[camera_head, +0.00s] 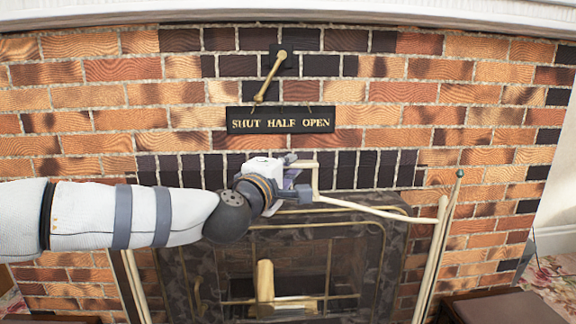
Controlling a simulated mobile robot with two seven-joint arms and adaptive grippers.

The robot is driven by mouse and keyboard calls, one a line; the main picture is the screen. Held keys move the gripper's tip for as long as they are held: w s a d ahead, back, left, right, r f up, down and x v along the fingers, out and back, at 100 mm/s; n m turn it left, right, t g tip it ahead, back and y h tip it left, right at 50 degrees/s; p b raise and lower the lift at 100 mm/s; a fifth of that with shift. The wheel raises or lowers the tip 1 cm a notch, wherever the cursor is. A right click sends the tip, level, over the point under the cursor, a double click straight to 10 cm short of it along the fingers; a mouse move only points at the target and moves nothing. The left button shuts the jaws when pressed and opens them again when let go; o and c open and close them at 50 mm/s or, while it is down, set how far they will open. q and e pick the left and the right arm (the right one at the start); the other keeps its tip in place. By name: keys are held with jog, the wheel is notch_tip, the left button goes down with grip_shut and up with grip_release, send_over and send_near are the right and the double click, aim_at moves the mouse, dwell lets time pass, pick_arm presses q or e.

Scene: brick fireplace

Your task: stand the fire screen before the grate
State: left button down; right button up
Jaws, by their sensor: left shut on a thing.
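My left gripper (300,188) reaches in from the left and is shut on the pale handle (316,170) at the top of what looks like the fire screen. The screen's cream top rail (375,211) slopes down to the right from the gripper. Its right post (435,260) and left post (130,288) run down past the picture's bottom edge, so its feet are out of view. The screen stands in front of the dark fireplace opening. The grate (290,300) shows dimly low in the opening, with a pale yellow upright piece (265,281). My right gripper is not in view.
A brass lever (270,78) hangs down-left above a black plate (281,120) reading SHUT HALF OPEN. A thin rod with a round tip (459,174) stands by the right post. Dark low blocks (500,307) lie at lower right. A white mantel (300,14) crosses the top.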

pick_arm(q)
jog(key=shift+f+b, duration=0.5)
jog(key=shift+f, duration=0.05)
dwell(0.6)
jog(key=shift+w, duration=0.1)
dwell(0.6)
